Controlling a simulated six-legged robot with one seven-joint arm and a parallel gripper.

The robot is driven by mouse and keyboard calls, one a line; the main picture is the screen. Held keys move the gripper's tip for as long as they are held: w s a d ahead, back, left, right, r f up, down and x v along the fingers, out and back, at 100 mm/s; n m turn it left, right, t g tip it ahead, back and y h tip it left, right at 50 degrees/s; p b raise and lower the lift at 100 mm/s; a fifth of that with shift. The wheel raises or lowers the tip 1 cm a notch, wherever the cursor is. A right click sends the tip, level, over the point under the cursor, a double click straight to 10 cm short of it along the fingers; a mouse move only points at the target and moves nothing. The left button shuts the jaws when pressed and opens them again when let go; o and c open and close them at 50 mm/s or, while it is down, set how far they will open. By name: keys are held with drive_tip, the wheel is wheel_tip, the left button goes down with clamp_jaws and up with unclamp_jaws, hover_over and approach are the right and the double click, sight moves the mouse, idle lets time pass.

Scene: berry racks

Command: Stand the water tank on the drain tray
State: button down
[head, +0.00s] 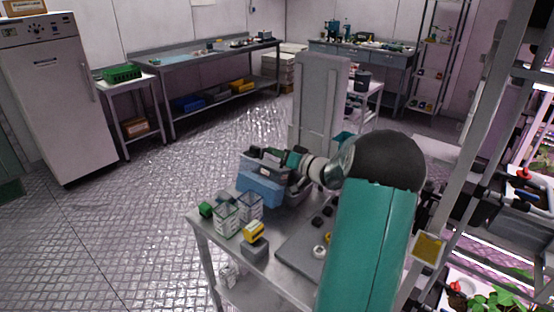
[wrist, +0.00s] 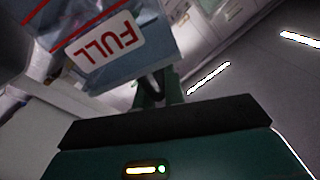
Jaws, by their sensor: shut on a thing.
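The water tank (head: 262,188) is a blue, box-like vessel at the far left end of the metal table. In the wrist view, the tank (wrist: 145,35) fills the upper left, with a red-on-white FULL label upside down. My gripper (head: 276,161) is shut on the upper part of the tank; the fingers (wrist: 152,88) also show in the wrist view. I cannot tell whether the tank's base is touching the surface below. A flat dark grey tray or mat (head: 290,248) lies on the table, partly hidden by my arm; I cannot tell whether it is the drain tray.
Clear containers (head: 227,221), a yellow-topped item (head: 254,232) and a grey block (head: 255,249) stand near the table's left edge. Small round pieces lie on the dark mat. A metal rack (head: 440,200) with plants rises on the right. The floor at left is open.

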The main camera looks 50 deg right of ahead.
drive_tip(key=shift+d+f, duration=0.2)
drive_tip(key=shift+f, duration=0.8)
drive_tip(key=c, duration=1.5)
unclamp_jaws()
drive_tip(key=shift+a, duration=0.1)
drive_tip(key=s, duration=0.8)
drive_tip(key=s+d, duration=0.1)
drive_tip(key=s, duration=0.3)
drive_tip(key=shift+d, duration=0.1)
